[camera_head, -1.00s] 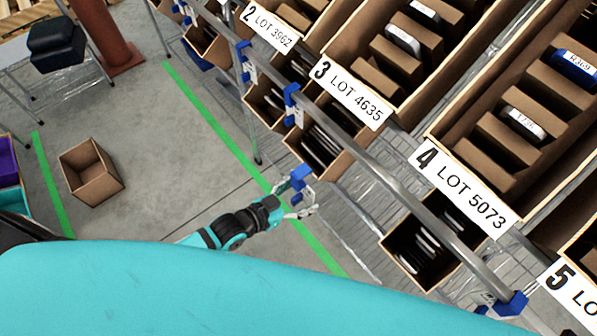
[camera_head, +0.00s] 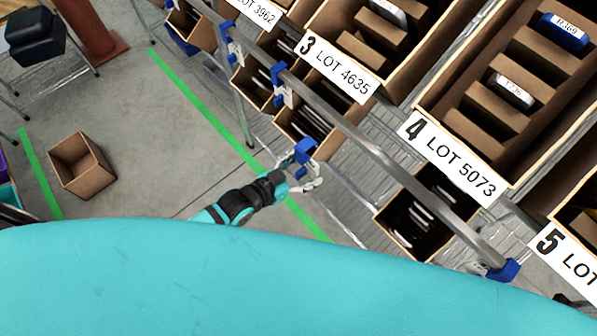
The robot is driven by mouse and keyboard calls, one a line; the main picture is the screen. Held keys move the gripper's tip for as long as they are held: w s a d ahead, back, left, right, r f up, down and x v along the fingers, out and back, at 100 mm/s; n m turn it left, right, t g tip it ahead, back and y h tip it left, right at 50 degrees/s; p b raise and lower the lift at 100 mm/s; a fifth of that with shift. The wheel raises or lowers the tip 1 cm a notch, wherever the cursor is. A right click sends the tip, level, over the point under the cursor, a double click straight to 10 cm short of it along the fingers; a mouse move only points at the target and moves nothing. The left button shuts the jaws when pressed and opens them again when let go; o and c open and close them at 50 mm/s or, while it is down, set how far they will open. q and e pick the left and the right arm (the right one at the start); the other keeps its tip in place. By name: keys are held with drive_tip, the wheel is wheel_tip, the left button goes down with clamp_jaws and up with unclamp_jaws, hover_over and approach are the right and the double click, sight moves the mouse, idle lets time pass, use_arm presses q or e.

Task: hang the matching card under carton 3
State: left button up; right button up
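Carton 3 (camera_head: 392,80) is a tilted brown carton at the upper middle, with a white label (camera_head: 336,68) reading "3 LOT 4635". My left gripper (camera_head: 307,184) is below this label, on the near side of the metal rail. It appears shut on a card with a blue hook (camera_head: 304,150). The card's face is nearly edge-on and its print cannot be read. The held card is apart from the rail. My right gripper is not in view.
A metal rail (camera_head: 385,165) runs diagonally below the cartons, with blue-hooked pieces (camera_head: 278,88) on it. Under it are small bins (camera_head: 405,250) of dark and white cards. Carton 4 (camera_head: 470,165) stands to the right. An empty box (camera_head: 82,170) is on the floor.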

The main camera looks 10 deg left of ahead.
use_arm(q)
drive_tip(key=shift+w+d, duration=0.35)
drive_tip(key=shift+w, duration=0.2)
drive_tip(key=shift+w+d+b, duration=0.55)
drive_tip(key=shift+w, duration=0.15)
drive_tip(key=w+d+f+b, duration=0.1)
drive_tip(key=w+d+b, duration=0.4)
drive_tip(key=w, duration=0.2)
drive_tip(key=shift+w+d+f, duration=0.25)
idle(1.0)
drive_tip(key=shift+f, duration=0.1)
drive_tip(key=o, duration=1.1)
